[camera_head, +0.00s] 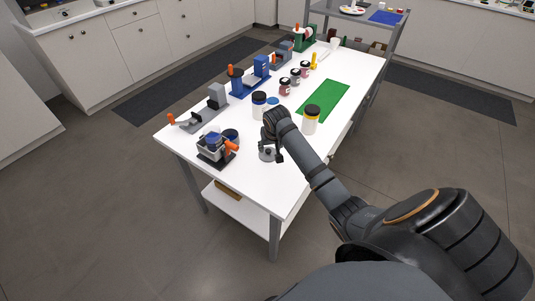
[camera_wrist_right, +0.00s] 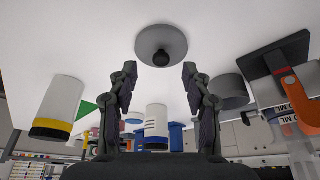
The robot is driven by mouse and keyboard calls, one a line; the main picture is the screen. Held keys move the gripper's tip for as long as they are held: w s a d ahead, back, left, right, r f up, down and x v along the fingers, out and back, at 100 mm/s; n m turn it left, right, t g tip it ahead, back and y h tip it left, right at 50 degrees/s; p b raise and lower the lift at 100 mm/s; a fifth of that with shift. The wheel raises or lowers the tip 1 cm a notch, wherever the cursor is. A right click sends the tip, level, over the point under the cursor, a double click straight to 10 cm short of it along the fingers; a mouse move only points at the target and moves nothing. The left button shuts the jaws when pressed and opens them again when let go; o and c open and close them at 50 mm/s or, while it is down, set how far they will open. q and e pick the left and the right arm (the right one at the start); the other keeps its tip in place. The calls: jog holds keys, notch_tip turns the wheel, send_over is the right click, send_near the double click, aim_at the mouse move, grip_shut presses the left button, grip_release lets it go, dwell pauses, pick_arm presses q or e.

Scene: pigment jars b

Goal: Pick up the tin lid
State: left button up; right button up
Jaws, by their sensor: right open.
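The tin lid (camera_head: 266,154) is a grey round disc with a dark knob. It lies on the white table near its front edge, beside my right gripper (camera_head: 275,147). In the right wrist view the lid (camera_wrist_right: 176,42) shows whole, with its black knob (camera_wrist_right: 159,58) pointing toward the gripper. My right gripper (camera_wrist_right: 159,70) is open and empty, its two fingers spread left and right of the knob. The lid lies just beyond the fingertips, apart from them. In the head view my wrist hides part of the gripper. My left gripper is not in view.
A clamp device (camera_head: 211,150) with an orange handle and a dark tin (camera_head: 231,135) stand left of the lid. White jars (camera_head: 310,126) (camera_head: 258,112) stand behind my wrist. A green mat (camera_head: 328,97) and several jars and devices are farther back. The table (camera_head: 285,180) is bare in front.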

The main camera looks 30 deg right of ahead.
aim_at(268, 150)
jog(key=shift+w+f, duration=0.25)
jog(key=shift+f, duration=0.1)
jog(key=x, duration=0.4)
jog(key=shift+w+r, duration=0.15)
jog(key=shift+w, duration=0.15)
jog(key=shift+c, duration=1.3)
grip_shut()
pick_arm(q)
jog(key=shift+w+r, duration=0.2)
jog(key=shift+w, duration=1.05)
pick_arm(e)
jog(key=shift+r, duration=0.1)
